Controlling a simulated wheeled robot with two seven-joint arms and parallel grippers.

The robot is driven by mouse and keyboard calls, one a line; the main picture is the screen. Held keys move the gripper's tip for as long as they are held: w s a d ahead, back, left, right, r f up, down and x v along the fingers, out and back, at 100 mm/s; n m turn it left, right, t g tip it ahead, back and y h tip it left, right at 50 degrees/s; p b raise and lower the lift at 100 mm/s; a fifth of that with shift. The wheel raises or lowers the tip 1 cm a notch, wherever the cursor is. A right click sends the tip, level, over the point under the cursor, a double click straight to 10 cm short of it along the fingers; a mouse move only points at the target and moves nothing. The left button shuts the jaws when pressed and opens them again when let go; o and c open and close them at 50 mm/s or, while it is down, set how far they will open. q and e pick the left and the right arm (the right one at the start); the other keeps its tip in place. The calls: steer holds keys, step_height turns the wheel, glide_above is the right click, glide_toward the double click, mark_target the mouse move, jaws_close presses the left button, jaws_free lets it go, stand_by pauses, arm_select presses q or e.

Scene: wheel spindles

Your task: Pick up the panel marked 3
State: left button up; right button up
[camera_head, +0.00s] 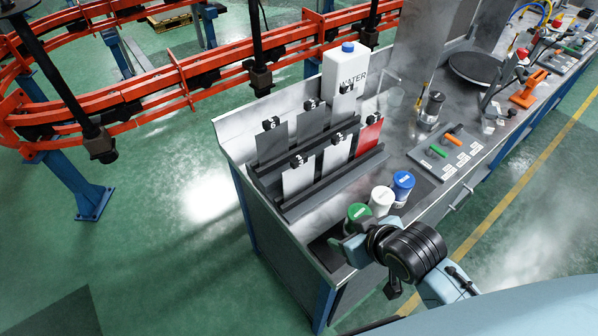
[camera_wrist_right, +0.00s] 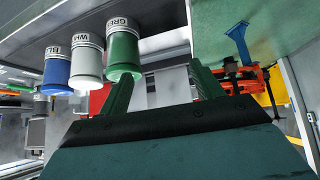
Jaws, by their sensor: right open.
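Several panels stand upright in a dark slotted rack (camera_head: 325,185) on the metal bench in the head view. White panels (camera_head: 298,181) and a red panel (camera_head: 369,137) are in the front row. Each has a small black number tag on top, too small to read surely, so I cannot tell which is marked 3. My right gripper (camera_head: 347,249) is at the bench's near edge, by the cups and apart from the rack. In the right wrist view its fingers (camera_wrist_right: 160,88) are spread and empty, with pale panels beyond. My left gripper is out of view.
A white water container (camera_head: 342,75) stands behind the rack. An orange rail (camera_head: 150,85) runs behind the bench. Floor left is clear.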

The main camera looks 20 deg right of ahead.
mark_target(301, 161)
steer(key=w+r+n+t+y, duration=0.1)
steer(key=w+r+t+y, duration=0.15)
steer(key=w, duration=0.35)
steer(key=w+r+t+y, duration=0.1)
steer(key=w+r+t, duration=0.2)
steer(key=w+r, duration=0.15)
steer(key=x, duration=0.8)
steer(key=shift+w+a+f, duration=0.15)
steer(key=shift+a, duration=0.15)
steer(key=shift+a+x, duration=0.15)
steer(key=shift+x, duration=1.25)
steer(key=shift+a+x, duration=0.15)
steer(key=shift+x, duration=1.2)
steer(key=shift+f, duration=0.1)
steer(key=shift+c, duration=0.4)
jaws_close()
